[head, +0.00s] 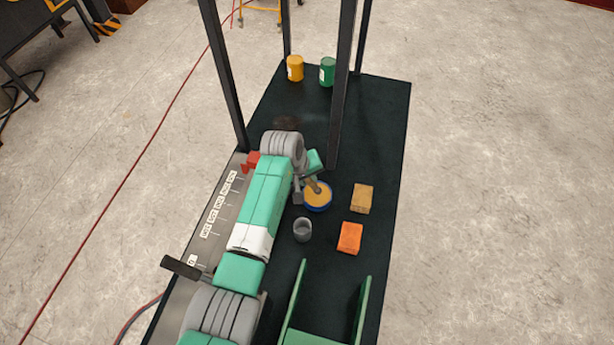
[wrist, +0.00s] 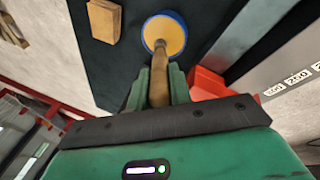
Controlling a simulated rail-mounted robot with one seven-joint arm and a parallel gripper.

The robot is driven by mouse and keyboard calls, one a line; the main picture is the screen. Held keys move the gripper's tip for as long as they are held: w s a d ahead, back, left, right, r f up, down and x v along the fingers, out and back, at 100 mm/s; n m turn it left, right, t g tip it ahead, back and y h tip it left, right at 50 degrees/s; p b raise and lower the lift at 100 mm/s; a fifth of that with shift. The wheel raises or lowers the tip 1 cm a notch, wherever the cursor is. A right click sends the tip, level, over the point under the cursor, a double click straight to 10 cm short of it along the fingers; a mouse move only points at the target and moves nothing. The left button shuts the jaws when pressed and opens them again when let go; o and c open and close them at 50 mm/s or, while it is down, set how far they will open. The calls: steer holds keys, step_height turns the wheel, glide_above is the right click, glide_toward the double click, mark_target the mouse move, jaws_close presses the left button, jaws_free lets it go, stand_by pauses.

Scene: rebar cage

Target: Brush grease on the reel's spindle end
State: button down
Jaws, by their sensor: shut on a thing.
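My gripper (head: 312,175) is shut on a brush with a brown handle (wrist: 159,88). In the wrist view the handle lies between the two green fingers (wrist: 159,78) and points away from the hand. A blue-rimmed round tin (head: 318,207) with yellow-orange grease stands on the dark mat; it also shows in the wrist view (wrist: 164,34). The brush's head overlaps the near edge of the grease in the wrist view; I cannot tell whether it touches. I cannot make out the reel or its spindle end for certain in either view.
A tan block (head: 362,198), an orange block (head: 350,238) and a grey cup (head: 303,229) stand around the tin. A green two-sided stand (head: 327,335) is at the near edge. Dark upright posts (head: 343,85) rise close by. Yellow (head: 295,68) and green (head: 327,72) cans stand behind.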

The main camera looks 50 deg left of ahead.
steer(key=shift+f+b, duration=0.3)
steer(key=shift+f, duration=0.4)
stand_by(1.3)
steer(key=shift+r, duration=0.1)
step_height(320, 180, up, 7)
steer(key=p, duration=0.6)
steer(key=shift+p, duration=0.4)
steer(key=s+d+r+m+h+p, duration=0.1)
steer(key=d+m, duration=0.3)
steer(key=d, duration=0.8)
steer(key=s+d+r+m+g+h+p, duration=0.1)
steer(key=s+d+r+m+p, duration=0.2)
steer(key=d, duration=0.9)
steer(key=s+d+r+m+g+h+p, duration=0.1)
steer(key=s+d+r+m, duration=0.2)
steer(key=d, duration=0.9)
steer(key=s+m, duration=0.1)
steer(key=m, duration=0.2)
steer(key=shift+d+r+h+p, duration=0.15)
steer(key=shift+h+p, duration=0.15)
steer(key=shift+p, duration=0.1)
